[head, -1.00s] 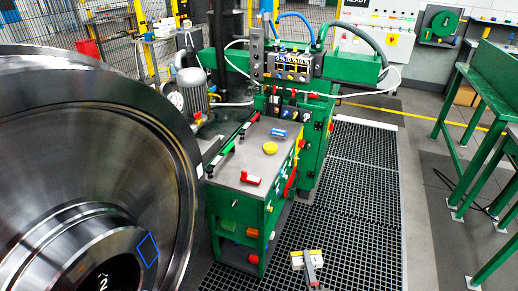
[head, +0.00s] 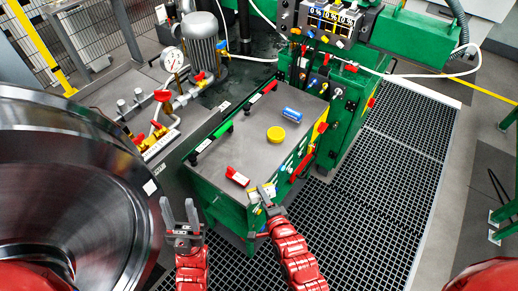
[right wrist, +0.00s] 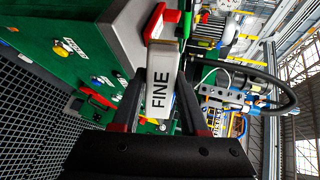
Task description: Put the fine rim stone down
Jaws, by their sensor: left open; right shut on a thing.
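The fine rim stone is a pale block lettered FINE (right wrist: 160,82) in the right wrist view. My right gripper (right wrist: 163,118) is shut on it there. In the head view my right gripper (head: 264,197) is at the near edge of the green cabinet's grey top (head: 232,150). The stone is small and partly hidden there, and I cannot tell whether it touches the top. A red and white block (head: 237,177) lies on the top just left of it. My left gripper (head: 181,212) is open and empty, left of the cabinet, near the big steel wheel (head: 100,200).
A yellow round piece (head: 276,134) and a blue cylinder (head: 291,113) lie farther back on the cabinet top. Red and green bars (head: 263,91) line its left edge. Red valves and a gauge (head: 172,61) stand at the left. The middle of the top is clear.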

